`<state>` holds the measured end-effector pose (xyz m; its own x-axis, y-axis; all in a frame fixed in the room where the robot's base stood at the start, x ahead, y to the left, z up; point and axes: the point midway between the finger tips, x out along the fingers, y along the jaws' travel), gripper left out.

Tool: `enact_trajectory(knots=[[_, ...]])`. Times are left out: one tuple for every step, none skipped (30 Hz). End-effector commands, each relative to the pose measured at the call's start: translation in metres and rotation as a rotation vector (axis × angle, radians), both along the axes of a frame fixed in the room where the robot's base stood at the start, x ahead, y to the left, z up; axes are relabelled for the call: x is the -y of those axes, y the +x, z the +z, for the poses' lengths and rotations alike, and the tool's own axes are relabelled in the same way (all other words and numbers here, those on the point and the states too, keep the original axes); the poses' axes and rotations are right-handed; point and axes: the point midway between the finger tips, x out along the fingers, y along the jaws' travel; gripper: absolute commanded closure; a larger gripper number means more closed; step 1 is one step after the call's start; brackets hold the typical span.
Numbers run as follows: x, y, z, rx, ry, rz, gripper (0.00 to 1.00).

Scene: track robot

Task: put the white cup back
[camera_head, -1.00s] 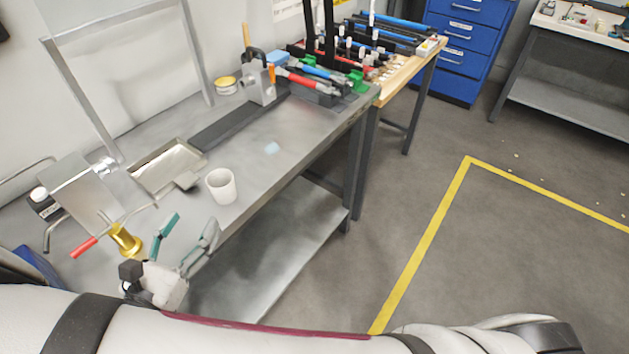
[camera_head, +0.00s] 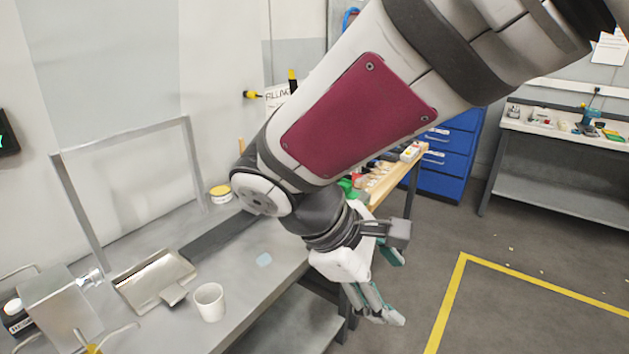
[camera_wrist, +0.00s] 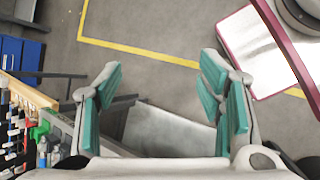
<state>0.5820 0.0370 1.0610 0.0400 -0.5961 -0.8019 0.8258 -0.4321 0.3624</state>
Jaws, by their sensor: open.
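The white cup (camera_head: 209,301) stands upright on the grey metal bench (camera_head: 232,325), near its front edge and beside a metal tray. My gripper (camera_head: 385,305) is right of the cup, past the bench's front edge, and points down. It is apart from the cup. In the wrist view my gripper (camera_wrist: 165,95) shows its teal pads spread wide with nothing between them. The cup is not in the wrist view. My arm hides part of the bench's far end.
A shallow metal tray (camera_head: 152,281) lies left of the cup. A wooden-topped table (camera_head: 392,176) and blue drawers (camera_head: 447,160) stand behind. The floor inside the yellow line (camera_head: 452,290) is clear.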

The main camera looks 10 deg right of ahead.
Motion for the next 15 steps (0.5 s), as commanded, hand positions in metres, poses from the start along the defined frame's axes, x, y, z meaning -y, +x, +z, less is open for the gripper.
enact_trajectory(knots=[[0.013, -0.012, 0.007, 0.034, 0.072, -0.087, 0.38], [0.019, -0.019, 0.009, 0.052, 0.113, -0.137, 0.38], [0.025, -0.029, 0.012, 0.078, 0.166, -0.203, 0.38], [0.029, -0.036, 0.014, 0.099, 0.207, -0.252, 0.38], [0.033, -0.042, 0.016, 0.121, 0.246, -0.299, 0.38], [0.037, -0.051, 0.018, 0.152, 0.298, -0.36, 0.38], [0.039, -0.058, 0.02, 0.177, 0.337, -0.407, 0.38], [0.041, -0.064, 0.022, 0.201, 0.375, -0.454, 0.38], [0.043, -0.072, 0.024, 0.238, 0.424, -0.514, 0.38], [0.044, -0.078, 0.026, 0.266, 0.461, -0.557, 0.38], [0.044, -0.083, 0.027, 0.293, 0.496, -0.598, 0.38], [0.045, -0.089, 0.029, 0.329, 0.539, -0.649, 0.38], [0.044, -0.093, 0.031, 0.355, 0.57, -0.685, 0.38], [0.044, -0.097, 0.032, 0.38, 0.599, -0.719, 0.38], [0.043, -0.101, 0.033, 0.41, 0.631, -0.757, 0.38]])
